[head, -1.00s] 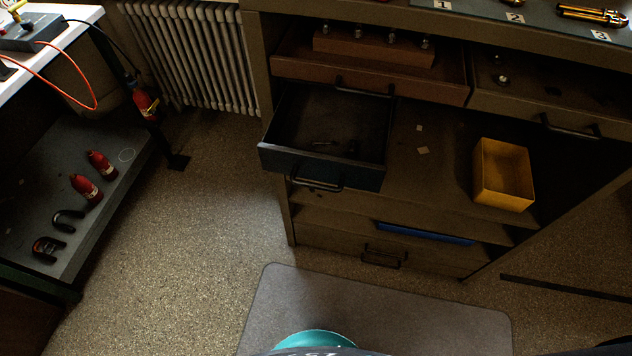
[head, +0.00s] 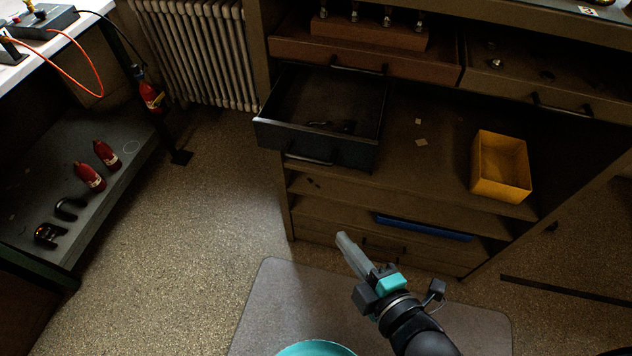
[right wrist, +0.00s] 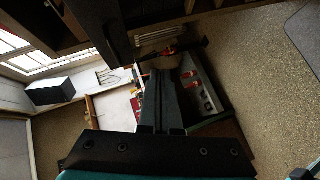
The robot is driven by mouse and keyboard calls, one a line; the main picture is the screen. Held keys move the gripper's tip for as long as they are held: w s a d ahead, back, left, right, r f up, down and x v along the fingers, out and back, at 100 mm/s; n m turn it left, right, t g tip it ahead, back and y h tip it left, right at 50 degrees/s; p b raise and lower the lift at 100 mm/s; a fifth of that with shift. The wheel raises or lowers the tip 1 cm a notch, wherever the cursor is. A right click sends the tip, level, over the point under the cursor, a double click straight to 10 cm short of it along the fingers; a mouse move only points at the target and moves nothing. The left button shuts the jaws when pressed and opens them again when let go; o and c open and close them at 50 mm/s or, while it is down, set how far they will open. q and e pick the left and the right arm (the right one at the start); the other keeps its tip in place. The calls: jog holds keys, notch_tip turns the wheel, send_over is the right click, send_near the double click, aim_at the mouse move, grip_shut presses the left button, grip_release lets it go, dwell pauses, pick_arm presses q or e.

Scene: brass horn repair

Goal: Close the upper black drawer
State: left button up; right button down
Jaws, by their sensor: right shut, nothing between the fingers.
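The upper black drawer (head: 314,144) is pulled out from the left part of the cabinet in the head view. Its bar handle (head: 308,160) is on the front, and a few small dark items lie inside. My right gripper (head: 343,239) is shut and empty, in front of the cabinet, below and a little right of the drawer front in the picture, and apart from it. Its closed fingers also show in the right wrist view (right wrist: 160,82). I cannot surely make out the drawer there. My left gripper is not in view.
Brown drawers (head: 365,55) are above the black drawer. A yellow bin (head: 501,166) stands on the shelf to its right, with a blue item (head: 424,228) lower down. A radiator (head: 200,55) and a workbench are at left. The floor (head: 205,220) between is clear.

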notch_tip(320, 180, up, 7)
jog(key=s+a+n+t+y, duration=0.1)
jog(key=a+n, duration=0.1)
jog(key=b, duration=0.2)
send_near(304, 160)
jog(key=a, duration=0.4)
jog(key=w, duration=0.2)
jog(key=w+d+f, duration=0.1)
jog(key=w, duration=0.1)
jog(key=shift+w+d+f, duration=0.15)
jog(key=shift+w, duration=0.3)
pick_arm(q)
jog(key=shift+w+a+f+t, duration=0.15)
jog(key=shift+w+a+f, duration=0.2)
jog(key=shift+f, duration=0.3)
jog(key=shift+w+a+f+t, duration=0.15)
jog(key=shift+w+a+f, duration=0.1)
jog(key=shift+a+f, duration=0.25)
pick_arm(e)
jog(key=shift+w, duration=0.1)
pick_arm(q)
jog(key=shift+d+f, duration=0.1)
pick_arm(e)
jog(key=shift+d, duration=0.1)
